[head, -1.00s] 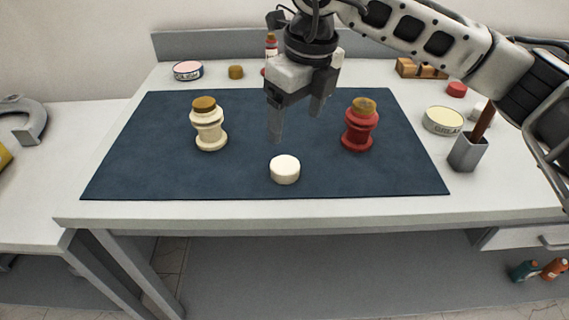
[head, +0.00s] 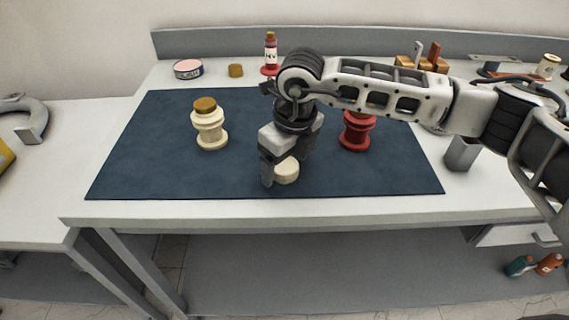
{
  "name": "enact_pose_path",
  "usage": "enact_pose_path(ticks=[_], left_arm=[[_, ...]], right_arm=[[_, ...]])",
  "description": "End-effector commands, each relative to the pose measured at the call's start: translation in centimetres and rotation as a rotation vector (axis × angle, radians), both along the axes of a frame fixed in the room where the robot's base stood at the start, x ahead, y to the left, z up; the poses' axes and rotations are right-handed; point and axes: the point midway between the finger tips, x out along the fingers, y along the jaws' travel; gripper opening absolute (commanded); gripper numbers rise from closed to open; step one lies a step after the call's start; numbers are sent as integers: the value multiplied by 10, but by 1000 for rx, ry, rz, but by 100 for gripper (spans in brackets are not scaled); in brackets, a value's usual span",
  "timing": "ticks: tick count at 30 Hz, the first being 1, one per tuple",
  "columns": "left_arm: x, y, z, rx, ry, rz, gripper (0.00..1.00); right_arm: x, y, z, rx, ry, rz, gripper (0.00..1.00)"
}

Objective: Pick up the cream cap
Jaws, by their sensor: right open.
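The cream cap (head: 287,172) is a short round disc lying on the dark blue mat (head: 150,170), near the mat's front edge. My right gripper (head: 280,172) is open and points down at the cap. One finger stands just left of the cap, and the other finger is mostly hidden behind the gripper body and the cap. I cannot tell whether the fingers touch the cap. My left gripper is not in view.
A cream bushing (head: 210,132) with a brown top stands on the mat to the left. A red bushing (head: 356,134) stands to the right, its top partly covered by my arm.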

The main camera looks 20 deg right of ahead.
Motion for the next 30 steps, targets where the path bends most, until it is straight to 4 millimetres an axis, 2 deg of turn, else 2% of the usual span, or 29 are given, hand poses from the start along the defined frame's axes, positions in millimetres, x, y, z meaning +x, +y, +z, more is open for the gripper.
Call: enact_pose_path(ticks=[2,3,7,8,17,22,27,30], left_arm=[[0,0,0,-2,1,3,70],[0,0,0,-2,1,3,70],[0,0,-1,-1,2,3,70],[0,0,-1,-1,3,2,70],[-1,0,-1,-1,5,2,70],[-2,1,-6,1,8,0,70],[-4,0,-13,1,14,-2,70],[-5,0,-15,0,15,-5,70]], right_arm=[[0,0,0,0,0,0,77],[0,0,0,0,0,0,71],[0,0,0,0,0,0,35],[0,0,0,0,0,0,30],[0,0,1,0,-1,0,30],[1,0,9,1,-2,0,30],[0,1,33,2,-5,3,30],[-15,12,52,3,-5,8,30]])
